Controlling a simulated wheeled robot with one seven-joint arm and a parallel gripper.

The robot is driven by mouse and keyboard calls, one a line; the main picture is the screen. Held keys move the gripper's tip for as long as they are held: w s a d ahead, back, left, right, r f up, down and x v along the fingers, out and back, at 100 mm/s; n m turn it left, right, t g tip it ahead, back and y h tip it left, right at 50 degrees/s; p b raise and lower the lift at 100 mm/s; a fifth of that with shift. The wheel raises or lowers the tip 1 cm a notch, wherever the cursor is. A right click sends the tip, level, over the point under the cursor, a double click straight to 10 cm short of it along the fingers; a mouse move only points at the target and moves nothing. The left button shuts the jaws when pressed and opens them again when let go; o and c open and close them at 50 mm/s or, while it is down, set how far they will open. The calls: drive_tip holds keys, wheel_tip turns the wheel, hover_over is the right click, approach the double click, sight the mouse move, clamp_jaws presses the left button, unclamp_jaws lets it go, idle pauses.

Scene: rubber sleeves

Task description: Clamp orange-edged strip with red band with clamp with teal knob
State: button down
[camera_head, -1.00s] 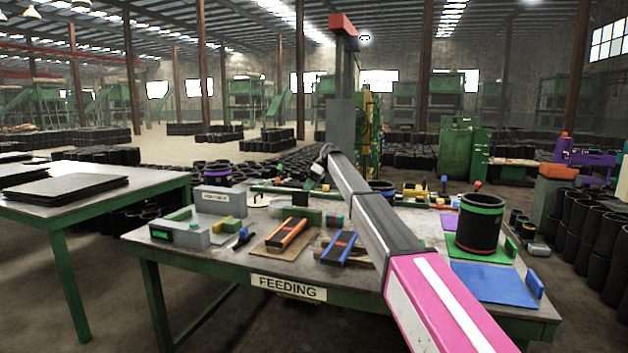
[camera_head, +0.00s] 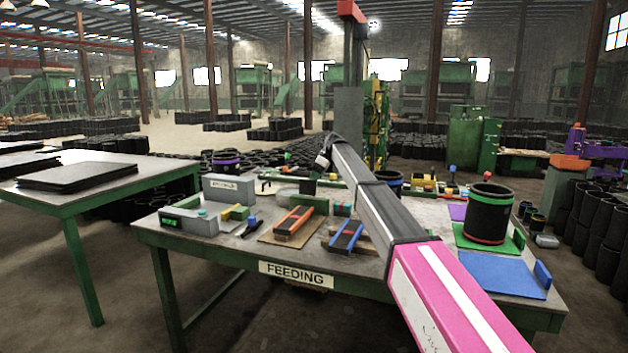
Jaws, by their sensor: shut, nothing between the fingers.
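An orange-edged strip (camera_head: 294,221) lies on a tan board on the feeding table; its band is too small to make out. Beside it to the right lies a blue-edged strip (camera_head: 346,235). Another teal knob-like piece (camera_head: 202,213) sits on a grey box at the left.
The feeding table (camera_head: 240,262) is crowded. A large black sleeve (camera_head: 488,213) stands on a green mat at the right, near a blue mat (camera_head: 502,275). A grey block (camera_head: 229,187) stands at the back left. My arm crosses over the table's right half and hides part of it.

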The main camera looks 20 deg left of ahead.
sight(310, 182)
drive_tip(key=shift+s+t, duration=0.5)
drive_tip(key=shift+t, duration=0.2)
drive_tip(key=s+n+t, duration=0.1)
drive_tip(key=s+t, duration=0.1)
drive_tip(key=shift+s+a+t, duration=0.1)
drive_tip(key=shift+s+t, duration=0.1)
drive_tip(key=shift+t, duration=0.2)
drive_tip(key=shift+s+f, duration=0.2)
drive_tip(key=shift+s, duration=0.35)
drive_tip(key=s+t, duration=0.1)
drive_tip(key=s+f+t, duration=0.1)
drive_tip(key=t, duration=0.1)
drive_tip(key=shift+s+n+h, duration=0.1)
drive_tip(key=shift+n+h, duration=0.2)
drive_tip(key=shift+n, duration=0.1)
drive_tip(key=s+f+t, duration=0.1)
drive_tip(key=f+t, duration=0.1)
drive_tip(key=t, duration=0.1)
drive_tip(key=shift+s+a+n+t, duration=0.1)
drive_tip(key=shift+s+n+t, duration=0.2)
drive_tip(key=shift+s+n, duration=0.1)
drive_tip(key=f+t, duration=0.2)
drive_tip(key=t, duration=0.1)
drive_tip(key=shift+s+a+f+n+t, duration=0.1)
drive_tip(key=shift+s+f+n+t, duration=0.05)
drive_tip(key=shift+s+n+t, duration=0.2)
drive_tip(key=shift+s+f, duration=0.1)
drive_tip(key=shift+f, duration=0.8)
drive_tip(key=shift+f, duration=0.3)
drive_tip(key=shift+s, duration=0.1)
